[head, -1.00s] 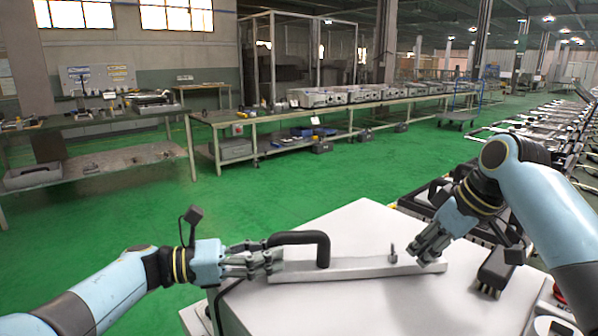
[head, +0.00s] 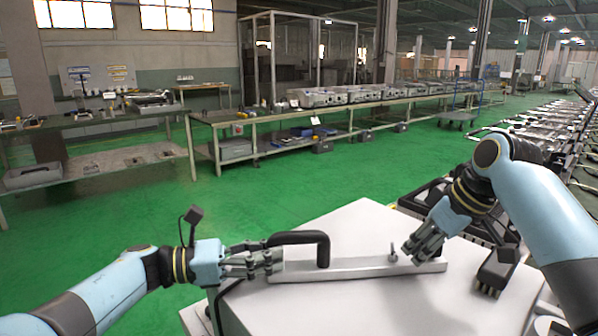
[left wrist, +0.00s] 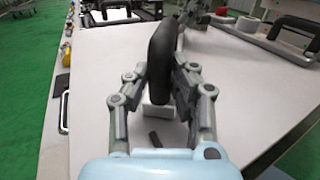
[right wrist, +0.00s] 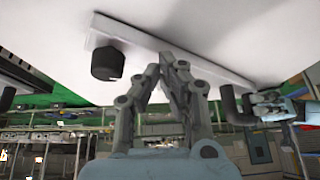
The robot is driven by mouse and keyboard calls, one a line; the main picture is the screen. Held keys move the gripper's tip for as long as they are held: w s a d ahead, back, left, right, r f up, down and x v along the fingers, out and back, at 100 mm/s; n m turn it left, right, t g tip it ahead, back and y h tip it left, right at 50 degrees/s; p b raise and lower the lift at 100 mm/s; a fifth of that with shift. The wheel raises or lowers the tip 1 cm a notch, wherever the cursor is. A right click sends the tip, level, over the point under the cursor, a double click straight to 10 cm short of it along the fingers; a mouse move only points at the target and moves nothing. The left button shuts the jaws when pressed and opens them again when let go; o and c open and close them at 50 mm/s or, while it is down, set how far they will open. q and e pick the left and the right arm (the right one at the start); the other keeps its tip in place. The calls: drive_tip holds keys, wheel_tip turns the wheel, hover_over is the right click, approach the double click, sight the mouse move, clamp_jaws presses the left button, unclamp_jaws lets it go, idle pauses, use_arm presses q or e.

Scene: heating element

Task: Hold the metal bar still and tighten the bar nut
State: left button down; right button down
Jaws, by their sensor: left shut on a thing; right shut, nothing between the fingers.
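The pale metal bar (head: 350,270) lies across the white table top, with a black handle (head: 300,237) rising near its left end. My left gripper (head: 272,262) is at that end. In the left wrist view its fingers (left wrist: 163,72) close on both sides of the handle (left wrist: 161,50), and the bar's end block (left wrist: 155,110) shows below. The bar nut (head: 393,252) stands upright on the right part of the bar.
Black parts crowd the table's back right edge. More handled pieces (left wrist: 290,30) show in the left wrist view. The table in front of the bar is clear.

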drive_tip(key=shift+w+a, duration=0.1)
drive_tip(key=shift+s+a, duration=0.35)
drive_tip(key=shift+s, duration=0.15)
idle(0.6)
drive_tip(key=shift+a, duration=0.1)
drive_tip(key=shift+s+a, duration=0.35)
drive_tip(key=shift+a, duration=0.15)
idle(0.4)
drive_tip(key=shift+s+d, duration=0.15)
drive_tip(key=shift+s, duration=0.15)
wheel_tip(320, 180, up, 6)
drive_tip(key=shift+w, duration=0.15)
idle(0.3)
